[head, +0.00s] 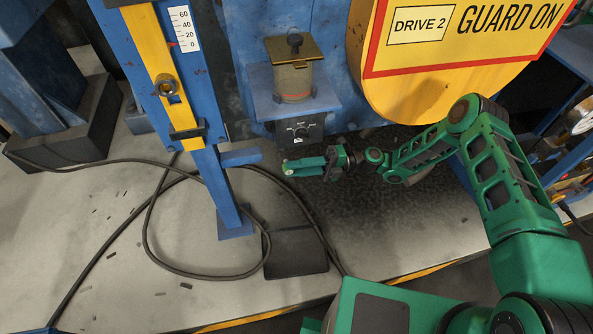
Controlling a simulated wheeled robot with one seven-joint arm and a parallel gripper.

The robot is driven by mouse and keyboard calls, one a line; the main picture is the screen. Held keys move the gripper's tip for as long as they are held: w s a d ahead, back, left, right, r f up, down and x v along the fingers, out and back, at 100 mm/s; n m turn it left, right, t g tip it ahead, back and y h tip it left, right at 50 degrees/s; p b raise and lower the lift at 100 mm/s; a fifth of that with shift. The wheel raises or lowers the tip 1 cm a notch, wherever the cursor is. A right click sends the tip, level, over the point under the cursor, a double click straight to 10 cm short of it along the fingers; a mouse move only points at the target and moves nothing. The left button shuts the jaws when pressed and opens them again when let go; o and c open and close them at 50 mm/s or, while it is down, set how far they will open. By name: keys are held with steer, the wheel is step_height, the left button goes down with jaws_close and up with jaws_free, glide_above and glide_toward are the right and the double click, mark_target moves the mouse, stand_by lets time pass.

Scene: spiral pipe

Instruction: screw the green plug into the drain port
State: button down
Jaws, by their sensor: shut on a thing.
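My gripper (290,167) reaches left from the green arm, in the head view, just below the small black selector box. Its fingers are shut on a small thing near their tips. A pale round spot shows at the tips, but the held thing is too small to make out for sure. I cannot tell the green plug apart from the green fingers. I cannot make out the drain port in this view.
The black selector box (300,132) hangs under a blue shelf (262,92) bearing a lidded pot (293,82). A yellow guard (425,95) is right of it. A blue post (213,180) stands left. A black cable (150,230) loops over the floor near a dark pad (297,252).

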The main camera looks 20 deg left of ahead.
steer(key=shift+w+a, duration=0.35)
steer(key=shift+w, duration=0.3)
steer(key=shift+w+a, duration=0.4)
steer(key=shift+w, duration=0.3)
steer(key=shift+w+a, duration=0.35)
steer(key=shift+w, duration=0.3)
steer(key=shift+w+a, duration=0.35)
steer(key=shift+w, duration=0.25)
steer(key=shift+w+a, duration=0.3)
steer(key=shift+w, duration=0.25)
steer(key=y, duration=0.1)
steer(key=f+g+y, duration=0.1)
steer(key=shift+a+y, duration=0.15)
steer(key=shift+y, duration=0.25)
steer(key=shift+w, duration=0.1)
stand_by(0.3)
steer(key=c, duration=1.4)
jaws_free()
steer(key=shift+c, duration=0.2)
steer(key=shift+r+h, duration=0.25)
steer(key=shift+h, duration=0.15)
